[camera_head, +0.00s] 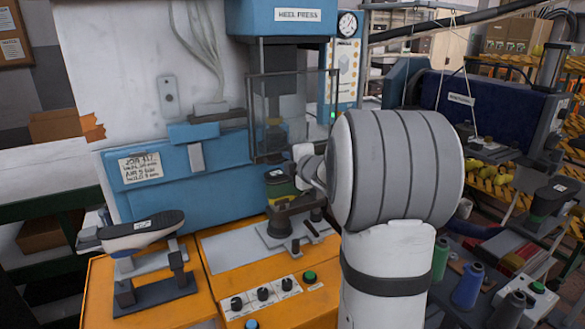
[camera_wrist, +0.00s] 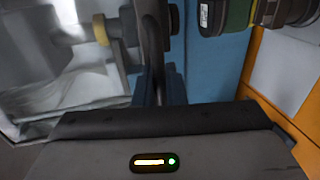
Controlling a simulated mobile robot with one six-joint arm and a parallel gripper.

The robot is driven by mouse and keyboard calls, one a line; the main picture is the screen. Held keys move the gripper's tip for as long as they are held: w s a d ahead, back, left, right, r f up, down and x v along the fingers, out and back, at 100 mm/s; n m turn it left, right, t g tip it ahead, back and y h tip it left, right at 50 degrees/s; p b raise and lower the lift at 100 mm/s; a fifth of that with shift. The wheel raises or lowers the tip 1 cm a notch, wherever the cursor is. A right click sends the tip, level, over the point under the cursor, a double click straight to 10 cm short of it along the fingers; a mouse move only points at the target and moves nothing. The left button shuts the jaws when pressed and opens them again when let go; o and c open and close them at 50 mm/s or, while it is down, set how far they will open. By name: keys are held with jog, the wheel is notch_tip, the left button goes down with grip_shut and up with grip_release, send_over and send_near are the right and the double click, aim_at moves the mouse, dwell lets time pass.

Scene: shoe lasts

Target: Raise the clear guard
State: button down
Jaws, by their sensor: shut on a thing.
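The clear guard (camera_head: 290,110) is a see-through panel with a dark frame on the front of the blue heel press (camera_head: 288,18). Its lower edge is just above the green last (camera_head: 283,188) on the press fixture. My arm hides the guard's right lower side and most of my gripper in the head view. In the wrist view my gripper (camera_wrist: 157,88) is shut on a dark upright bar (camera_wrist: 150,30), which looks like the guard's handle. The contact itself is partly hidden. The green and dark last also shows at the top right of the wrist view (camera_wrist: 238,14).
The orange bench (camera_head: 220,265) carries a control panel with knobs and a green button (camera_head: 309,277). A dark shoe last (camera_head: 140,228) lies on a stand at the left. Thread spools (camera_head: 467,287) stand at the right. A blue machine (camera_head: 480,105) is behind them.

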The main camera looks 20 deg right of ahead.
jog(key=shift+a+r, duration=0.1)
jog(key=shift+r, duration=0.35)
jog(key=c, duration=1.6)
grip_release()
jog(key=shift+o, duration=0.2)
jog(key=b+v, duration=0.1)
jog(key=v, duration=0.6)
jog(key=shift+s, duration=0.45)
